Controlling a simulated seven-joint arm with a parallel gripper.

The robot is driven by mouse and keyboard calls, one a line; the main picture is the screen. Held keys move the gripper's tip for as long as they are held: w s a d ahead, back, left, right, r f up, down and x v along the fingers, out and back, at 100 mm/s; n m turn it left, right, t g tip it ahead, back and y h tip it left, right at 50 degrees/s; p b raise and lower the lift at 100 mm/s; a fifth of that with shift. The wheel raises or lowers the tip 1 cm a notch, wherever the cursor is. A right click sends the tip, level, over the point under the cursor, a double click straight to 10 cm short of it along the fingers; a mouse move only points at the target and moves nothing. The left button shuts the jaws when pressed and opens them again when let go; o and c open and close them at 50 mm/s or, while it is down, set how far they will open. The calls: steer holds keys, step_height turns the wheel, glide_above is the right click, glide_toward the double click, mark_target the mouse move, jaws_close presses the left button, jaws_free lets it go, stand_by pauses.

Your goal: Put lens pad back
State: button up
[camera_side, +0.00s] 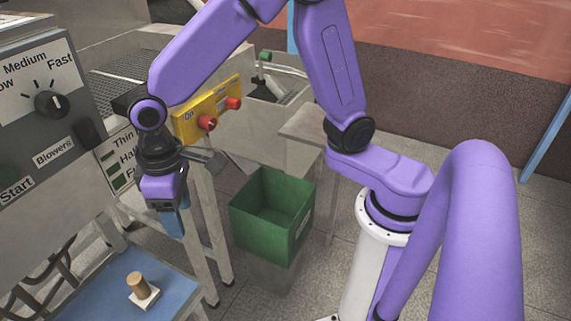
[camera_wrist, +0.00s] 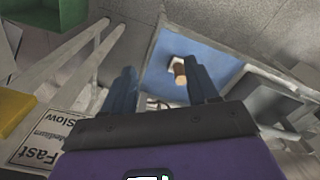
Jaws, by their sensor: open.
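The lens pad looks like a small white square base (camera_side: 146,298) with a tan wooden cylinder (camera_side: 136,282) standing on it. It rests on a blue-topped table (camera_side: 185,294) at the bottom left of the side view. In the wrist view the cylinder (camera_wrist: 180,72) and blue surface (camera_wrist: 208,46) show beyond my fingers. My gripper (camera_side: 172,222) is above the table, pointing down, apart from the pad. In the wrist view my gripper (camera_wrist: 163,85) has its two blue fingers spread, with nothing held between them.
A grey control panel (camera_side: 25,95) with a dial and labels stands at left. A yellow button box (camera_side: 215,108) with red knobs is behind my gripper. A green bin (camera_side: 262,235) stands on the floor to the right. Metal frame legs (camera_side: 206,245) stand near the table.

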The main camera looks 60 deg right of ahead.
steer(key=s+d+r+n, duration=0.2)
steer(key=s+d+n, duration=0.4)
steer(key=s+d, duration=1.1)
steer(key=shift+s+d+r, duration=0.15)
steer(key=shift+s+d, duration=0.05)
steer(key=shift+d, duration=0.7)
